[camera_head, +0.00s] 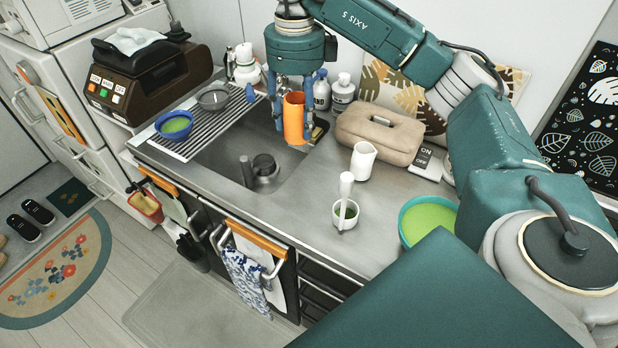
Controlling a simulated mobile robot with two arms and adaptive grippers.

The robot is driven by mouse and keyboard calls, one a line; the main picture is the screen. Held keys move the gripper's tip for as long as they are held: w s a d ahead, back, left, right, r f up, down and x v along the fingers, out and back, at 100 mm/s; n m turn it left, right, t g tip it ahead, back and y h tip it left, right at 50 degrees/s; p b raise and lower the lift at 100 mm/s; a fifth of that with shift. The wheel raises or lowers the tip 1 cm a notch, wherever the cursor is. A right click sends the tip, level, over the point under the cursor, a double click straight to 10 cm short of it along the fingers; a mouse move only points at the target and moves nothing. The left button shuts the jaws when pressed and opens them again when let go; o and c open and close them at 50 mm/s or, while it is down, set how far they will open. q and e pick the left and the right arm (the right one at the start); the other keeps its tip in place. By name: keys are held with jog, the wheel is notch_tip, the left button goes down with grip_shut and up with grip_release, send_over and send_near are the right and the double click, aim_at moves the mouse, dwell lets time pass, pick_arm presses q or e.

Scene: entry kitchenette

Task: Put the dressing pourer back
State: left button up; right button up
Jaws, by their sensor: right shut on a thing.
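My right gripper (294,127) points down over the right side of the sink (222,150). It is shut on an orange, cup-like vessel (293,108), apparently the dressing pourer, with one blue finger on each side. The vessel looks about upright and its top is open. Whether it touches anything beneath cannot be told. My left gripper is out of view.
A white jug (363,160), a mortar with pestle (345,214) and a teal bowl of green liquid (427,219) stand right of the sink. Behind are a beige tissue case (379,129) and bottles (342,92). A blue bowl (174,125) sits on the drying rack (203,136).

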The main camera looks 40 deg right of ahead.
jog(key=shift+w+a+f, duration=0.1)
jog(key=shift+w+f, duration=0.1)
jog(key=shift+w, duration=0.15)
notch_tip(320, 180, down, 15)
jog(key=p, duration=0.3)
jog(key=shift+s, duration=0.15)
notch_tip(320, 180, down, 4)
jog(key=shift+r+p, duration=0.1)
jog(key=shift+p, duration=0.4)
jog(key=shift+f, duration=0.25)
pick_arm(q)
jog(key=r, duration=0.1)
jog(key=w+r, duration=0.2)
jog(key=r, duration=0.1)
